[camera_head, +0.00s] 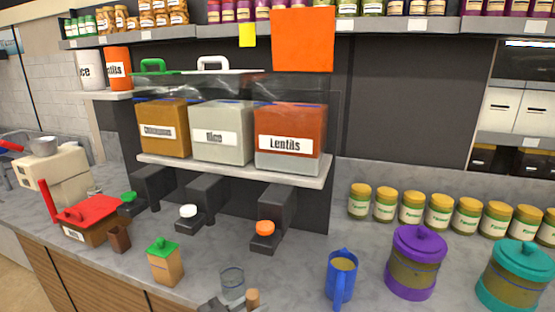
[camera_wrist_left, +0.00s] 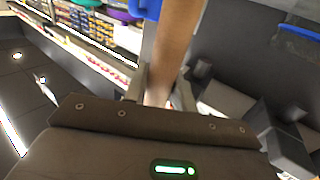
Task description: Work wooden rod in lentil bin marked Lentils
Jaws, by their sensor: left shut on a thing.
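The Lentils bin (camera_head: 291,122) stands at the right end of the raised shelf. Its upper part is reddish-orange and a paler grey band shows below. A flat orange panel (camera_head: 303,40) stands above it, perhaps its raised lid. My left gripper (camera_head: 238,303) is at the bottom edge of the head view, low over the counter, below and left of the bin. It is shut on the wooden rod (camera_head: 252,298), whose end just shows there. In the left wrist view the rod (camera_wrist_left: 176,50) rises between the fingers (camera_wrist_left: 158,92). The rod is apart from the bin. My right gripper is not in view.
The Rice bin (camera_head: 222,133) and a brown bin (camera_head: 163,128) stand beside it. A glass (camera_head: 232,283), a blue mug (camera_head: 341,278) and a purple canister (camera_head: 416,262) stand on the counter near the gripper.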

